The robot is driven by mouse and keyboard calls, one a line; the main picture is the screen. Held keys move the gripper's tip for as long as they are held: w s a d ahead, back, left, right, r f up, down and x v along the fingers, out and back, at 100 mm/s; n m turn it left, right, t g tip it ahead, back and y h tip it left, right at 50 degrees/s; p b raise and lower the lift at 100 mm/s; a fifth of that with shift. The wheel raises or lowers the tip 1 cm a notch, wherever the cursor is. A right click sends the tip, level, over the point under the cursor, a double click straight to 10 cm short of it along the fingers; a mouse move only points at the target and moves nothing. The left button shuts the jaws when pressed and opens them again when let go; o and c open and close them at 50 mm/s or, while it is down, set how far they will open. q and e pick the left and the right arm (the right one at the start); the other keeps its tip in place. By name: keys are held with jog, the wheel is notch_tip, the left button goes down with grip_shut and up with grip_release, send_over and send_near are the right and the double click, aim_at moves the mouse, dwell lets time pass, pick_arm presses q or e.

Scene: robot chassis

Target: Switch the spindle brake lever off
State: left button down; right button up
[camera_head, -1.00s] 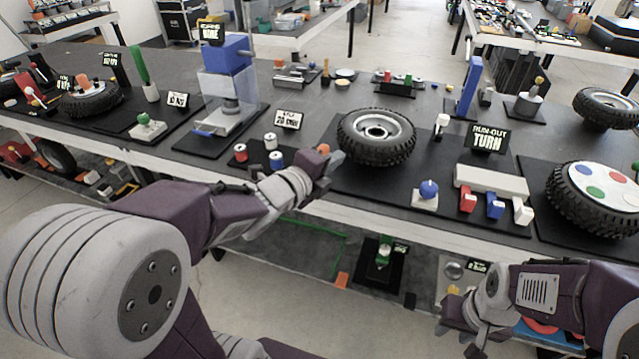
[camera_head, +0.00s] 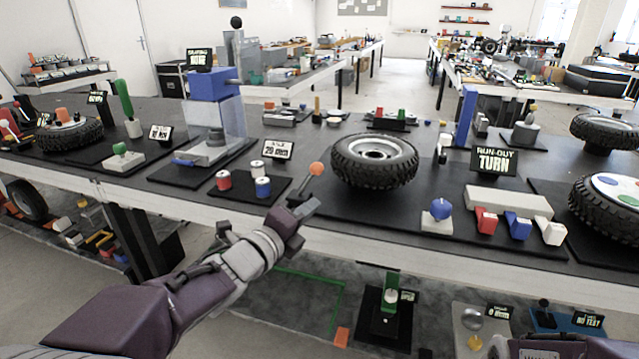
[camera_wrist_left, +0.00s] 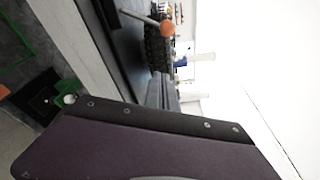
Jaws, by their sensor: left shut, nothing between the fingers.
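My left gripper (camera_head: 305,209) is shut and empty, just below and in front of the knob. In the left wrist view the orange knob (camera_wrist_left: 167,28) and its rod are apart from the shut fingers (camera_wrist_left: 162,92). My right gripper is only partly in view at the bottom right edge, its fingers unclear.
Red, blue and white canisters (camera_head: 262,187) stand left of the lever. A blue knob (camera_head: 440,208) and coloured blocks (camera_head: 487,221) are to the right. A blue press (camera_head: 212,110) stands further left. Open air lies in front of the table edge.

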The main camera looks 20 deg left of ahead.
aim_at(309, 179)
pick_arm(q)
jog(key=b+x, duration=0.1)
jog(key=x, duration=0.3)
jog(key=b+x, duration=0.1)
jog(key=x, duration=0.3)
jog(key=shift+w+d+f, duration=0.1)
jog(key=shift+w+f, duration=0.15)
jog(key=shift+w, duration=0.05)
jog(key=w+a, duration=0.1)
jog(key=w+a+r, duration=0.1)
jog(key=w+a+p, duration=0.1)
jog(key=shift+r, duration=0.3)
jog(key=shift+r, duration=0.1)
